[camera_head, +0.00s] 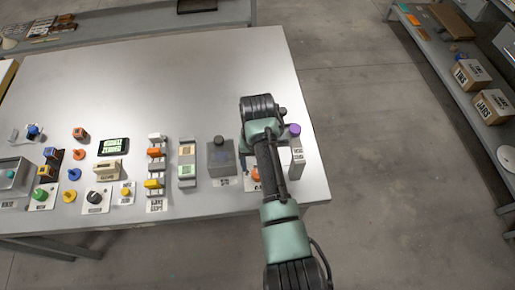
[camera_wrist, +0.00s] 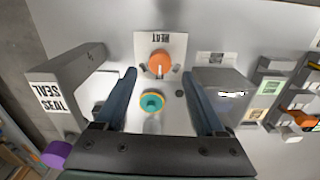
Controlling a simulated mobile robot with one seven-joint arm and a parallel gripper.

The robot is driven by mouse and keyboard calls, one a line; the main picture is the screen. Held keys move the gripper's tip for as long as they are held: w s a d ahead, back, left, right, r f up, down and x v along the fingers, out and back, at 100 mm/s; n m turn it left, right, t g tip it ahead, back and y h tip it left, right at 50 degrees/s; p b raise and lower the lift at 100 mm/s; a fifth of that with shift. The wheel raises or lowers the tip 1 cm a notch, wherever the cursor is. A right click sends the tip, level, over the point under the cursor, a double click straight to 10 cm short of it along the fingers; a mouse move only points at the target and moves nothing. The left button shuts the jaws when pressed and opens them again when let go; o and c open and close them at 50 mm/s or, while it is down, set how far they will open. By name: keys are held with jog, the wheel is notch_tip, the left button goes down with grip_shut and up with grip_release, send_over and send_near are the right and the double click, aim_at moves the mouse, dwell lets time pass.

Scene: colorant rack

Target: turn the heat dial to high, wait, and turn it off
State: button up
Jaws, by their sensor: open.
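The heat dial is an orange round knob (camera_wrist: 160,62) on a white plate (camera_wrist: 174,40) labelled HEAT, ahead in the wrist view. A pale pointer mark shows on its near side; I cannot tell its setting. In the head view a bit of the orange dial (camera_head: 256,174) shows beside my arm, which hides the rest. My gripper (camera_wrist: 160,76) is open and empty, with its two dark blue fingers apart, above the table near the dial. I cannot tell the height between the fingers and the knob.
A teal and orange round piece (camera_wrist: 152,102) lies between the fingers in the wrist view. A grey SEAL box (camera_wrist: 75,82) stands left and a grey box (camera_wrist: 222,88) right. In the head view several knobs and switches line the table's front; its back half (camera_head: 150,80) is clear.

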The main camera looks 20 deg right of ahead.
notch_tip(320, 180, up, 9)
dwell(0.3)
dwell(0.4)
